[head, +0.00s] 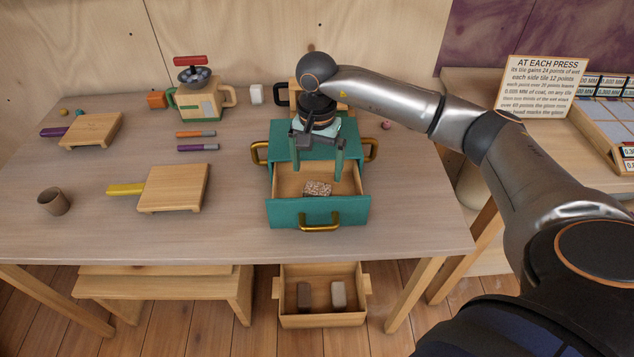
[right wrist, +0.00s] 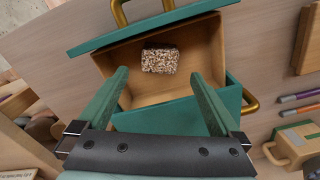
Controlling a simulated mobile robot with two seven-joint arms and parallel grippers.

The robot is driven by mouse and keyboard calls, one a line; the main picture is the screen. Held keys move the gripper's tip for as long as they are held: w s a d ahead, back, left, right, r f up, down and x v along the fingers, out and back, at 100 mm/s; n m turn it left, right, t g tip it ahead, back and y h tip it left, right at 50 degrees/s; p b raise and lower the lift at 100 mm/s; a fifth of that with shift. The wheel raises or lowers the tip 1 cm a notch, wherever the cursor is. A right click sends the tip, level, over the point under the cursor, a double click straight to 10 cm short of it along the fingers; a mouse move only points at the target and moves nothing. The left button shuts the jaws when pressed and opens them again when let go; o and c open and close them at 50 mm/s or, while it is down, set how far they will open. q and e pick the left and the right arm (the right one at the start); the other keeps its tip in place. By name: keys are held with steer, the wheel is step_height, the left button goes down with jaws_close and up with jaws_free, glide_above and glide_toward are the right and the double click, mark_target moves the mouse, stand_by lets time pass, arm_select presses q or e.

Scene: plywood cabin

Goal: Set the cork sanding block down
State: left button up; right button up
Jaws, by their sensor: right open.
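The cork sanding block (head: 317,188) is a small speckled brown block. It lies on the floor of the open drawer (head: 348,210) of the green box (head: 285,138). In the right wrist view the cork sanding block (right wrist: 160,60) lies near the drawer's front wall, with bare drawer floor around it. My right gripper (head: 324,178) is above the drawer with its green fingers spread wide. In the right wrist view the fingers (right wrist: 155,85) are apart, and nothing is between them. My left gripper is not in view.
Two wooden paddles (head: 175,188) (head: 92,131), a brown cup (head: 54,201) and a kettle-like grinder (head: 197,100) stand on the left of the table. Two marker-like sticks (head: 198,147) lie left of the green box. A wooden crate (head: 322,320) with two blocks sits below the table.

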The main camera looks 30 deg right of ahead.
mark_target(317, 187)
step_height(317, 187, up, 4)
